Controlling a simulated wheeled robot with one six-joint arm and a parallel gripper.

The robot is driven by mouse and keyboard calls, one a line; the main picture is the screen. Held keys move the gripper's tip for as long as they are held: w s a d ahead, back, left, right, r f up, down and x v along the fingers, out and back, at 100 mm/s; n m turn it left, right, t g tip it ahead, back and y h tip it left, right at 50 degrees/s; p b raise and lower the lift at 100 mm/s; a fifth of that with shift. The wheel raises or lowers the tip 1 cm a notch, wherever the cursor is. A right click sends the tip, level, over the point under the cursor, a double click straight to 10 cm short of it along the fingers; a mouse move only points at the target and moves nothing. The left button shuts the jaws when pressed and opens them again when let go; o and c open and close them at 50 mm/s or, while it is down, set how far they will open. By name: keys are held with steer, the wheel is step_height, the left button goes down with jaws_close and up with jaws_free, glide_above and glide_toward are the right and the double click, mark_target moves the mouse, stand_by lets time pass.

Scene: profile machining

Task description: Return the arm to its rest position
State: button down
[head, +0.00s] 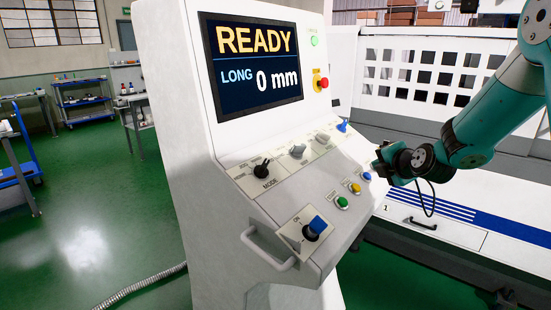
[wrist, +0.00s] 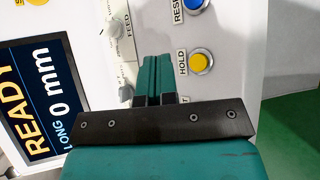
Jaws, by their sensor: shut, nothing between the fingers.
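My gripper (wrist: 157,78) is shut and empty in the wrist view, its two green fingers together. It is in front of the control panel, beside the yellow HOLD button (wrist: 200,63) and the blue RESET button (wrist: 194,4). In the head view my teal arm (head: 472,130) comes in from the right, bent at the elbow, with the gripper end by the panel's right edge. The fingertips are hard to make out there. I cannot tell whether the gripper touches the panel.
The white control console (head: 180,130) has a screen (head: 255,65) reading READY and LONG 0 mm. A blue rotary switch (head: 315,227) and a handle (head: 268,248) are at its front. A white machine (head: 435,205) stands at the right. Green floor (head: 80,220) is open at the left.

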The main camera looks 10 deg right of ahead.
steer(key=s+a+r+m+g+y, duration=0.25)
steer(key=s+a, duration=0.45)
steer(key=a, duration=0.4)
steer(key=s+a+r+m+g+y, duration=0.1)
steer(key=s+a+m+g+y, duration=0.25)
steer(key=s+a, duration=0.45)
steer(key=s+a+m+g, duration=0.3)
steer(key=s+a+m, duration=0.1)
steer(key=s, duration=0.5)
steer(key=s+a+m+g+h, duration=0.1)
steer(key=s+a+m+g, duration=0.3)
steer(key=s, duration=0.6)
steer(key=shift+s+a+m, duration=0.25)
steer(key=shift+s+m, duration=0.05)
steer(key=shift+r, duration=0.15)
